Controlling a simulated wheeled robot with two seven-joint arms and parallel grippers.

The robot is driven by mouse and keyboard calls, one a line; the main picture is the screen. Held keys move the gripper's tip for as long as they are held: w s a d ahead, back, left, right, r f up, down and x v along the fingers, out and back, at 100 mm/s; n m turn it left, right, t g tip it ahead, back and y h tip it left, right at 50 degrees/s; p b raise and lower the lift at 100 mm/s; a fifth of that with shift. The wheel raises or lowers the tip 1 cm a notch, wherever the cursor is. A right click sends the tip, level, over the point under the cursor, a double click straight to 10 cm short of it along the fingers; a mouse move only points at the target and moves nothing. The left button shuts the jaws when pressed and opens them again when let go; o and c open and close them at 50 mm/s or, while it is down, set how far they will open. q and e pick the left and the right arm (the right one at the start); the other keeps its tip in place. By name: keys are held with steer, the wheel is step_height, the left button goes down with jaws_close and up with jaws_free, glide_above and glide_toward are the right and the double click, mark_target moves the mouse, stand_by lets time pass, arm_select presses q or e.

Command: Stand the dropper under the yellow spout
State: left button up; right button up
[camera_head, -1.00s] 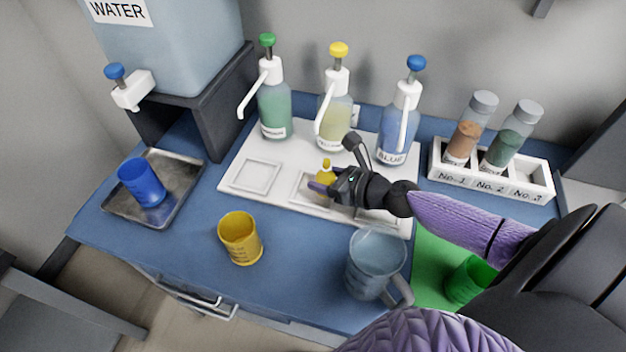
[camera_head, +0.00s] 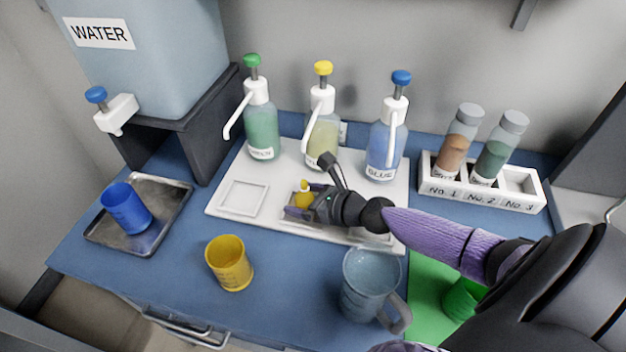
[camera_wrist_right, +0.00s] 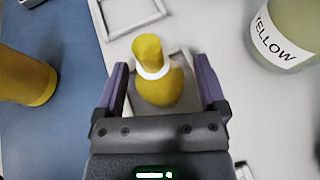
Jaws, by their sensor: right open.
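The yellow dropper (camera_head: 303,198) stands upright in the middle square recess of the white tray (camera_head: 225,212), in front of the yellow pump bottle (camera_head: 322,135). The bottle's white spout (camera_head: 309,132) points down toward the front, behind the dropper. My right gripper (camera_head: 299,202) is open around the dropper. In the right wrist view the dropper (camera_wrist_right: 168,85) sits between the two fingers, with a gap on each side. The yellow bottle's label (camera_wrist_right: 282,38) shows at upper right there. My left gripper is not in view.
Green (camera_head: 261,128) and blue (camera_head: 387,145) pump bottles flank the yellow one. A yellow cup (camera_head: 229,263) and a clear mug (camera_head: 370,285) stand in front. A vial rack (camera_head: 480,190) is at right. A blue cup (camera_head: 126,208) sits on a metal tray (camera_head: 165,215) at left.

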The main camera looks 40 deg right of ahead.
steer(key=p+v, duration=0.2)
steer(key=v, duration=1)
steer(key=shift+d+r, duration=0.1)
